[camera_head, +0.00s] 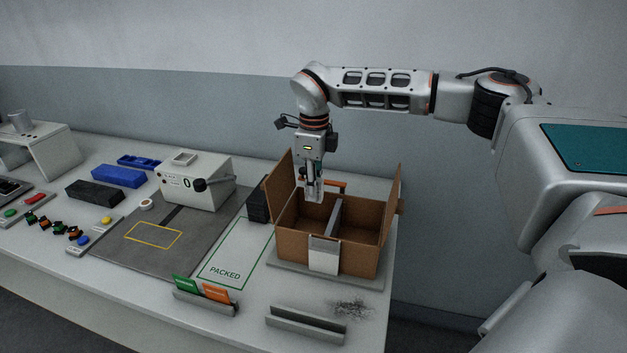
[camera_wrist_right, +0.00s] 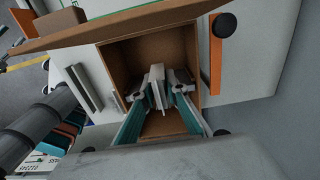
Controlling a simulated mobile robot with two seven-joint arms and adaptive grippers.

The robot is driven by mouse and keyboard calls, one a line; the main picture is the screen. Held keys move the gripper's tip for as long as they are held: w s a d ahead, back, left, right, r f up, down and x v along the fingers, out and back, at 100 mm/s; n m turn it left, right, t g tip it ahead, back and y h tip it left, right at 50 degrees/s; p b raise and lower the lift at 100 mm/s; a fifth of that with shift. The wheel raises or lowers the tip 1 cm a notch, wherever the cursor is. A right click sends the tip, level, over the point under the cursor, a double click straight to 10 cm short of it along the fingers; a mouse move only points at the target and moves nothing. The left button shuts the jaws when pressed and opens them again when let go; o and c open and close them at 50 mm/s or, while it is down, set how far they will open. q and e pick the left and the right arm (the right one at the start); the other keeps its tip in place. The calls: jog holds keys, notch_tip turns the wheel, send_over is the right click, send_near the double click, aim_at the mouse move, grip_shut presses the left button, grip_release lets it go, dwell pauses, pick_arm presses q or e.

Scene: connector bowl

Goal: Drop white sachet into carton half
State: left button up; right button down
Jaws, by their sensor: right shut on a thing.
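The open brown carton (camera_head: 357,264) stands at the right end of the table, split by an upright divider (camera_head: 334,218) into a left and a right half. My right gripper (camera_head: 313,196) points down over the left half, its fingertips around rim height. In the right wrist view my right gripper (camera_wrist_right: 157,92) is shut on a narrow white thing, seemingly the white sachet (camera_wrist_right: 157,76), with brown carton walls (camera_wrist_right: 113,62) around it. The sachet is not clear in the head view. My left gripper is not in view.
Raised carton flaps (camera_head: 279,177) stand close beside the gripper. An orange bar (camera_head: 333,184) lies behind the carton. Left of it are the PACKED area (camera_head: 237,250), a grey mat (camera_head: 137,265) and a white device (camera_head: 196,180). A card holder (camera_head: 205,303) stands in front.

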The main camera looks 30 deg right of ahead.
notch_tip(320, 180, down, 2)
jog(key=shift+f, duration=0.25)
jog(key=shift+w+f, duration=0.1)
jog(key=shift+f, duration=0.15)
jog(key=c, duration=1.9)
grip_release()
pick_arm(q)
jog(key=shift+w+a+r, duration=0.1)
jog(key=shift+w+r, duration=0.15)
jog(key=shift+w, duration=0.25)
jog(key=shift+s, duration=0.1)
pick_arm(e)
notch_tip(320, 180, up, 12)
jog(key=shift+r, duration=0.1)
